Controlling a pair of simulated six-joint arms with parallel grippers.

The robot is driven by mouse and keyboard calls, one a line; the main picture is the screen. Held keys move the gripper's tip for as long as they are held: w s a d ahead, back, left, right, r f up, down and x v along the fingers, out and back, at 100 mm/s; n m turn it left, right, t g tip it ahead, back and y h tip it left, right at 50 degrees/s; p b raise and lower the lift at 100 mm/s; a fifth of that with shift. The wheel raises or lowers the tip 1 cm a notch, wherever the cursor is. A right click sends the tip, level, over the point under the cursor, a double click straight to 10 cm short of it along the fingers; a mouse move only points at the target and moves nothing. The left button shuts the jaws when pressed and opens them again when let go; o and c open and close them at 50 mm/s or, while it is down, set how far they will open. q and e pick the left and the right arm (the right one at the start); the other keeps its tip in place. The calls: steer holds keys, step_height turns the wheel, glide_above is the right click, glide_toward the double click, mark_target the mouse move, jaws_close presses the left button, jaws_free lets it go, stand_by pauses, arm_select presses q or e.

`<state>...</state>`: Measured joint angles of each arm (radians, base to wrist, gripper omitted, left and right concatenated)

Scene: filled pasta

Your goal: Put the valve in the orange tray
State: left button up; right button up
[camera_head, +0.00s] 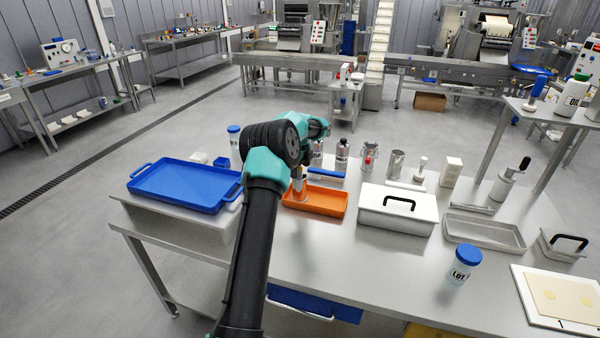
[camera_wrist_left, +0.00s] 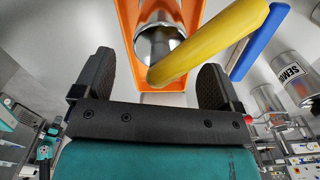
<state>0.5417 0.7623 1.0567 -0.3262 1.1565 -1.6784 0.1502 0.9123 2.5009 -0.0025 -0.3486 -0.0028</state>
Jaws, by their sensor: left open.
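The valve, a steel body (camera_wrist_left: 158,40) with a long yellow lever handle (camera_wrist_left: 215,42), shows in the left wrist view. It appears over the orange tray (camera_wrist_left: 185,12), and the tray's floor and walls show around it. My left gripper (camera_wrist_left: 156,62) is open, with its two dark fingers apart and the yellow handle's near end between and beyond them. Nothing is gripped. In the head view the orange tray (camera_head: 325,203) lies on the steel table, and my left arm covers its left end, largely hiding the valve and fingers. My right gripper is not in view.
A blue tray (camera_head: 185,183) lies left of the orange tray. A white lidded box (camera_head: 397,213) stands to its right. Several metal containers stand behind. A blue-capped jar (camera_head: 463,266) stands at the front right. The table front before the orange tray is clear.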

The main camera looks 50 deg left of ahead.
arm_select(q)
step_height(320, 180, up, 10)
stand_by(0.4)
